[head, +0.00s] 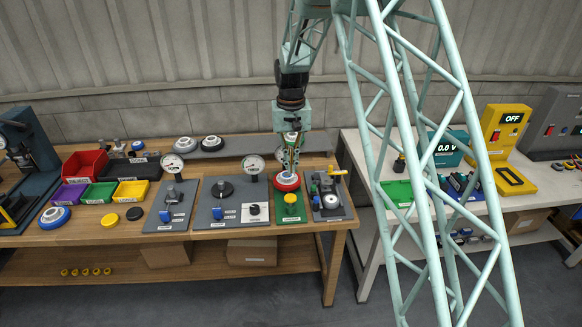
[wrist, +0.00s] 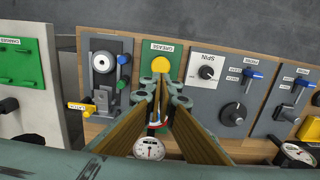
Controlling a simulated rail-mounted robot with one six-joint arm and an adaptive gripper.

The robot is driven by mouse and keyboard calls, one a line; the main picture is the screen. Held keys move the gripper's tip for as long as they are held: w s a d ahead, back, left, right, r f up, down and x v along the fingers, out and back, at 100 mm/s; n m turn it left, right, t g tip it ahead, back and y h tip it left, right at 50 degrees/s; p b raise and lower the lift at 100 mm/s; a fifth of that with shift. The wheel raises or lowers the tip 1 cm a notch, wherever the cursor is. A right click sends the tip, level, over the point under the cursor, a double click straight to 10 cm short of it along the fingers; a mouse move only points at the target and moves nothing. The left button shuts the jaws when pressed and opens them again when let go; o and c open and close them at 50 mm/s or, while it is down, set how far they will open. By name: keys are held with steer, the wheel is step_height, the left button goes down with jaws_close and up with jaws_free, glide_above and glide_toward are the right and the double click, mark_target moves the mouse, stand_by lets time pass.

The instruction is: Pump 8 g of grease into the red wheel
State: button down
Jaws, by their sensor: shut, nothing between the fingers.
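The green grease station (head: 291,219) stands near the right end of the wooden bench, with a yellow button (head: 291,199) at its front. The red wheel (head: 287,185) sits behind the button; a red sliver of it (wrist: 155,125) shows between my fingers in the wrist view. My gripper (head: 290,170) is shut and empty, pointing down over the station. In the wrist view its fingertips (wrist: 166,88) lie just beside the yellow button (wrist: 161,65); I cannot tell whether they touch. The grease dial (wrist: 149,148) is partly framed by the fingers; its reading is too small to tell.
A grey station with a round dial (head: 331,200) stands close on the right. A spin station with a black knob (head: 254,209) is close on the left. A blue wheel (head: 55,217) and coloured bins (head: 98,193) are further left. A white table (head: 405,225) stands across a gap.

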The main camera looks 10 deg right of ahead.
mark_target(291, 197)
step_height(291, 197, down, 12)
steer(key=shift+f, duration=0.15)
stand_by(0.6)
stand_by(0.3)
steer(key=shift+f+b, duration=0.85)
steer(key=shift+f, duration=0.6)
steer(key=shift+r, duration=0.15)
step_height(291, 197, up, 14)
steer(key=p, duration=0.1)
steer(key=shift+p, duration=0.3)
stand_by(0.4)
